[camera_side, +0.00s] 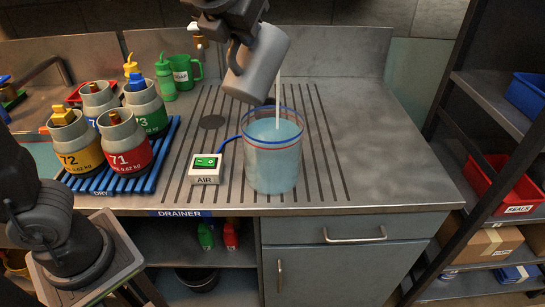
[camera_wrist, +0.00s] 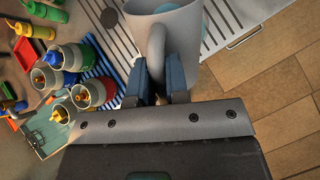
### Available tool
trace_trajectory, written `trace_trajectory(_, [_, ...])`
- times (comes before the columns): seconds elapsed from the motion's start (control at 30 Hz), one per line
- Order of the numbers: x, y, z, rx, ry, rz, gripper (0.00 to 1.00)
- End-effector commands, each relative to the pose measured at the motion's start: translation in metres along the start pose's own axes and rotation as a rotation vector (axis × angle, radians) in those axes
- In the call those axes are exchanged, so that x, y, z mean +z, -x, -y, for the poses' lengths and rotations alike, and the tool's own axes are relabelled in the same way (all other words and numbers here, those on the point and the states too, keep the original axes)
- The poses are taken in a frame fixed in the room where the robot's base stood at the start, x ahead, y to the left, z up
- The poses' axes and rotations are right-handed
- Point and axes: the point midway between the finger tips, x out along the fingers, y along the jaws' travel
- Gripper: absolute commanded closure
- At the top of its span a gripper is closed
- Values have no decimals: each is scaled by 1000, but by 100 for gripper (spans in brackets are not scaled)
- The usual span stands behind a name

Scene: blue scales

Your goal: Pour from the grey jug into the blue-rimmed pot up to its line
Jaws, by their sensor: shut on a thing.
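The grey jug (camera_side: 257,65) is tilted above the blue-rimmed pot (camera_side: 271,170) in the side view. In the wrist view the jug (camera_wrist: 185,40) is at the top, its handle between the fingers of my gripper (camera_wrist: 160,82). My gripper is shut on that handle. A thin pale vertical streak (camera_side: 278,105) runs from beside the jug down into the pot, looking like a falling stream. The clear pot stands on the drainer and holds pale blue liquid. A red line circles it below the blue rim; the liquid surface looks close to that line.
A white AIR switch box (camera_side: 205,168) with a green rocker stands left of the pot, a blue tube leading to it. Several numbered canisters stand on a blue rack (camera_side: 103,188) at left. A green mug (camera_side: 186,71) stands behind. The counter (camera_side: 375,150) right of the pot is clear.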

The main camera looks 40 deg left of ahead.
Motion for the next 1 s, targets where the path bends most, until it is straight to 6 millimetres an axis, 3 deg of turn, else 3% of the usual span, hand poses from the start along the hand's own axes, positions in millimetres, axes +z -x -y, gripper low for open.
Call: trace_trajectory(1.0, [6, -2, 1, -2, -9, -67, 100])
